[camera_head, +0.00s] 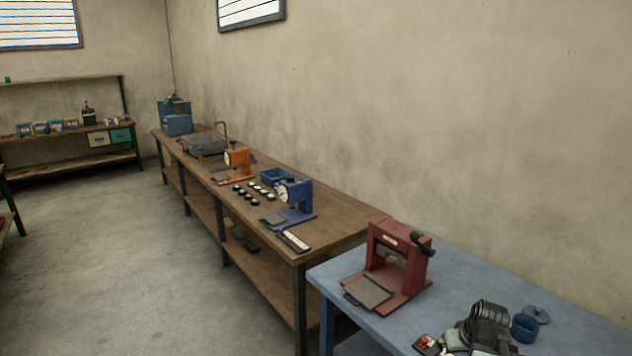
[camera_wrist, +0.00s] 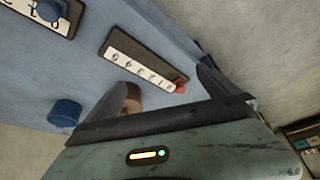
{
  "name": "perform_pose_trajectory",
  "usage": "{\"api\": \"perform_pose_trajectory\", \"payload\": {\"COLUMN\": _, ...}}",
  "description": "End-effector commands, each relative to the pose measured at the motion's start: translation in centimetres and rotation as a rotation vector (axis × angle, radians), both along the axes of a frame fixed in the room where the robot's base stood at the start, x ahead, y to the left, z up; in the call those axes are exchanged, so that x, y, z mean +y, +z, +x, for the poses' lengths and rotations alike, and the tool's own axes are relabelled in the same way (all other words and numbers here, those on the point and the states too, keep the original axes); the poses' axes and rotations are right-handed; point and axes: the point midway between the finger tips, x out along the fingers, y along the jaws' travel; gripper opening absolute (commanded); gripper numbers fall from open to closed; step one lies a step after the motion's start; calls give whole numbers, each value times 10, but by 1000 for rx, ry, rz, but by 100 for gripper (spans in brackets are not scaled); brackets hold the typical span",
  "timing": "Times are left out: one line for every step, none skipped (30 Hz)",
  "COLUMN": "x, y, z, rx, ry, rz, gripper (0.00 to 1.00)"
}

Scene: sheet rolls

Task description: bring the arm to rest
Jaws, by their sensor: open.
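My gripper (camera_wrist: 168,92) shows at the lower middle of the wrist view, behind its grey-green housing with a small yellow and green light. Its two fingers stand apart, and I see nothing held between them. How far the fingers are from this surface I cannot tell.
A blue table (camera_head: 470,272) at the front right carries a red press (camera_head: 400,262) and a blue cup (camera_head: 523,327). A long wooden bench (camera_head: 335,222) with a blue machine (camera_head: 293,194) and an orange machine (camera_head: 237,160) runs along the wall. The concrete floor (camera_head: 120,260) at left is clear.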

Motion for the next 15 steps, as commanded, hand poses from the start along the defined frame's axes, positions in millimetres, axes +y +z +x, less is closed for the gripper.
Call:
{"api": "perform_pose_trajectory", "payload": {"x": 21, "y": -1, "z": 6, "rx": 6, "ry": 38, "rz": -2, "gripper": 100}}
{"api": "perform_pose_trajectory", "payload": {"x": 34, "y": -1, "z": 9, "rx": 11, "ry": 59, "rz": -3, "gripper": 100}}
{"api": "perform_pose_trajectory", "payload": {"x": 52, "y": -2, "z": 12, "rx": 20, "ry": 88, "rz": -4, "gripper": 100}}
{"api": "perform_pose_trajectory", "payload": {"x": 65, "y": -2, "z": 15, "rx": 26, "ry": 109, "rz": -3, "gripper": 100}}
{"api": "perform_pose_trajectory", "payload": {"x": 80, "y": -3, "z": 16, "rx": 36, "ry": 129, "rz": -3, "gripper": 100}}
{"api": "perform_pose_trajectory", "payload": {"x": 102, "y": -4, "z": 17, "rx": 52, "ry": 157, "rz": -2, "gripper": 100}}
{"api": "perform_pose_trajectory", "payload": {"x": 118, "y": -5, "z": 17, "rx": 66, "ry": 176, "rz": -2, "gripper": 100}}
{"api": "perform_pose_trajectory", "payload": {"x": 136, "y": -7, "z": 16, "rx": 82, "ry": 196, "rz": -1, "gripper": 100}}
{"api": "perform_pose_trajectory", "payload": {"x": 159, "y": -8, "z": 14, "rx": 108, "ry": 217, "rz": 0, "gripper": 100}}
{"api": "perform_pose_trajectory", "payload": {"x": 176, "y": -10, "z": 10, "rx": 130, "ry": 229, "rz": 0, "gripper": 100}}
{"api": "perform_pose_trajectory", "payload": {"x": 191, "y": -11, "z": 6, "rx": 152, "ry": 237, "rz": -1, "gripper": 100}}
{"api": "perform_pose_trajectory", "payload": {"x": 209, "y": -13, "z": -1, "rx": 185, "ry": 240, "rz": -2, "gripper": 100}}
{"api": "perform_pose_trajectory", "payload": {"x": 220, "y": -14, "z": -7, "rx": 212, "ry": 235, "rz": -3, "gripper": 100}}
{"api": "perform_pose_trajectory", "payload": {"x": 229, "y": -15, "z": -14, "rx": 242, "ry": 223, "rz": -6, "gripper": 100}}
{"api": "perform_pose_trajectory", "payload": {"x": 233, "y": -16, "z": -25, "rx": 291, "ry": 180, "rz": -8, "gripper": 100}}
